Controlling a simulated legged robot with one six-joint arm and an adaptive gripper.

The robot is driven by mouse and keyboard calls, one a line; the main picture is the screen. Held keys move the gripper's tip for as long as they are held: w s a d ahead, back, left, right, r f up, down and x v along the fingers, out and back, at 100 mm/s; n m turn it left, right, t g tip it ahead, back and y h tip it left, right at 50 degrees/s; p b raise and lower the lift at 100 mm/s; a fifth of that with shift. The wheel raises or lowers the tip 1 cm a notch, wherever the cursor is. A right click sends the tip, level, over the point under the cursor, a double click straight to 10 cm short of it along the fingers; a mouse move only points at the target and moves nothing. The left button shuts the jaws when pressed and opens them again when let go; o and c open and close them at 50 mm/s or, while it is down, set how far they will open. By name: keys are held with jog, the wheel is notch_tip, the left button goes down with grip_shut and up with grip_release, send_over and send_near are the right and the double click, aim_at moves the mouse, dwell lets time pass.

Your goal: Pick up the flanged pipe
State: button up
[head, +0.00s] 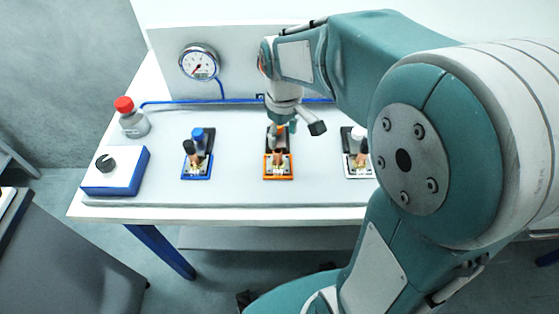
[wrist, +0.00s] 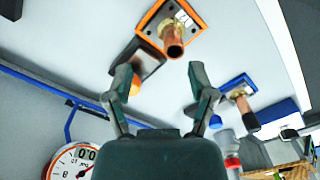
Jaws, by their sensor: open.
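My gripper (head: 284,124) hangs above the orange-framed fixture (head: 279,178) at the middle of the bench. In the wrist view its two fingers (wrist: 161,80) are spread apart with nothing between them. A short copper pipe (wrist: 174,42) with a brass collar at its base stands on the orange-framed plate (wrist: 147,26), just beyond the fingertips. I cannot tell for sure that it is the flanged pipe. Similar copper pieces stand in the blue-framed fixture (head: 197,177) to the left and the white-framed fixture (head: 358,174) to the right.
A pressure gauge (head: 199,62) hangs on the back panel, with a blue hose along the bench's rear. The bench front is clear.

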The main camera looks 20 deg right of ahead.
aim_at(276, 157)
jog(key=f, duration=0.1)
jog(key=a+f, duration=0.2)
jog(key=f, duration=0.1)
jog(key=shift+s+a, duration=0.2)
jog(key=shift+a, duration=0.05)
jog(key=shift+d+f, duration=0.2)
jog(key=shift+f, duration=0.4)
jog(key=shift+d+f, duration=0.15)
jog(key=shift+f, duration=0.4)
jog(key=shift+d+f, duration=0.25)
jog(key=shift+d, duration=0.2)
jog(key=shift+a, duration=0.45)
grip_shut()
